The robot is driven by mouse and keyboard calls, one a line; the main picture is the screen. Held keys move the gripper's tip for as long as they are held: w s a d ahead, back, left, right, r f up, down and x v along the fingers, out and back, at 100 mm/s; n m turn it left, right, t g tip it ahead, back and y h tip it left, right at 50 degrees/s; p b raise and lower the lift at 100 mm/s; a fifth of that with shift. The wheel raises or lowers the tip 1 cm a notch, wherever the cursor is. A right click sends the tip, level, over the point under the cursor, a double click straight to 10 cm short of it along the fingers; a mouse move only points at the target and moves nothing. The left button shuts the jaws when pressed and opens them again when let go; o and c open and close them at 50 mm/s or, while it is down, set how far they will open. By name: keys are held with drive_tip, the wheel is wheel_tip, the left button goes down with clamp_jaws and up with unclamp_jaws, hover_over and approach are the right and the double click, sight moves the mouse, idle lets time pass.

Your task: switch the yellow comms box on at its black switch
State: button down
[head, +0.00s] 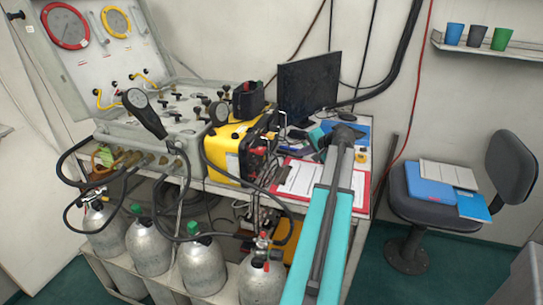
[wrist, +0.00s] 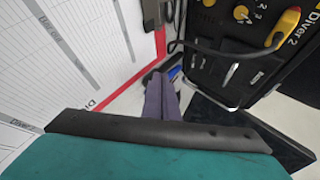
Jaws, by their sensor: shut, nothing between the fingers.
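The yellow comms box (head: 226,152) stands on the bench in the head view, left of my arm. Its dark front faces right, towards my arm. The wrist view shows this black front panel (wrist: 222,62) at upper right, with yellow knobs, a yellow part by the label "Diver 2" and small pale metal parts. I cannot tell which part is the black switch. My gripper (wrist: 159,80) is shut and empty in the wrist view, left of the panel's lower edge and apparently apart from it. In the head view my wrist is right of the box; the fingertips are not clear.
A red-edged clipboard (head: 309,181) with white sheets lies on the bench front, beside the box. A black monitor (head: 308,84) stands behind. A black handset-like unit (head: 248,99) sits on the box. Hoses and the grey air panel (head: 150,140) crowd the left.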

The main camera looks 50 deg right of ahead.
sight(271, 148)
drive_tip(key=shift+w, duration=0.15)
drive_tip(key=shift+w+a+f, duration=0.2)
drive_tip(key=shift+w+a, duration=0.25)
drive_tip(key=shift+w, duration=0.9)
drive_tip(key=shift+w+a+f, duration=0.15)
drive_tip(key=shift+w+a, duration=0.25)
drive_tip(key=shift+w, duration=0.9)
drive_tip(key=shift+w+a+f, duration=0.2)
drive_tip(key=shift+w+a, duration=0.25)
drive_tip(key=shift+w, duration=0.9)
drive_tip(key=shift+w, duration=0.1)
drive_tip(key=shift+w+a, duration=0.15)
drive_tip(key=shift+w, duration=0.3)
drive_tip(key=shift+w+a+f, duration=0.1)
drive_tip(key=shift+w, duration=0.15)
drive_tip(key=shift+s, duration=0.2)
idle(0.5)
drive_tip(key=shift+s+d, duration=0.25)
drive_tip(key=shift+s, duration=0.25)
drive_tip(key=shift+s, duration=0.1)
